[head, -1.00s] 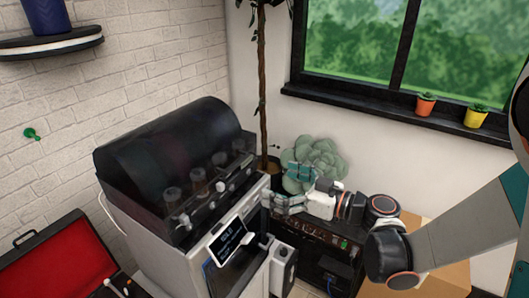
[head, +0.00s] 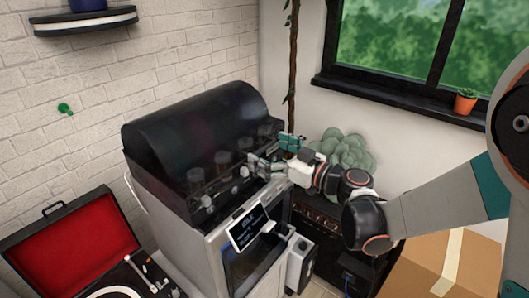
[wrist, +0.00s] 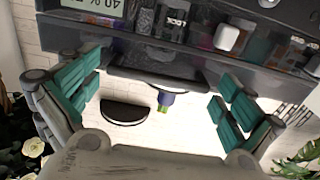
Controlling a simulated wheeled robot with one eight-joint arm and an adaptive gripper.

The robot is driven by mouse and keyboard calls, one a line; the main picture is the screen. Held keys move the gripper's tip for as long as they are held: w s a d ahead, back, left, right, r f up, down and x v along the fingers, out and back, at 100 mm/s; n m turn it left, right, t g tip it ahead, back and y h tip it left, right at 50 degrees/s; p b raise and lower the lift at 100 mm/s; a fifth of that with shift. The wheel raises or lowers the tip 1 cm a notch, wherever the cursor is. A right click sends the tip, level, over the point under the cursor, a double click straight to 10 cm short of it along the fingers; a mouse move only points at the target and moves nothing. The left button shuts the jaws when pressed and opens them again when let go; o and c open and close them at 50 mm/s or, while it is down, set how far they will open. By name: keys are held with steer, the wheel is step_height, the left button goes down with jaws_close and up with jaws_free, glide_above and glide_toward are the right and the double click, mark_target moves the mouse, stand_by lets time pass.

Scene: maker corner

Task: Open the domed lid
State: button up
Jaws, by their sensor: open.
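The domed lid (head: 200,135) is a dark, see-through cover on top of a grey machine (head: 195,235). It is down, with several pale round parts along its lower front edge. My gripper (head: 273,155) is at the right front end of the lid in the head view, with its fingers spread. I cannot tell whether it touches the lid. In the wrist view my gripper (wrist: 158,108) shows teal finger pads wide apart with nothing held between them. A dark panel with a small white block (wrist: 228,37) crosses the top of that view.
A tilted screen (head: 248,227) is on the machine's front. An open red-lined case (head: 70,240) is at left. A large green plant (head: 345,150) and a dark cabinet (head: 318,215) are behind my arm. A cardboard box (head: 420,262) is at lower right. A shelf (head: 85,22) is on the wall.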

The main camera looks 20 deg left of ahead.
steer(key=shift+w+a, duration=0.2)
steer(key=shift+a, duration=0.35)
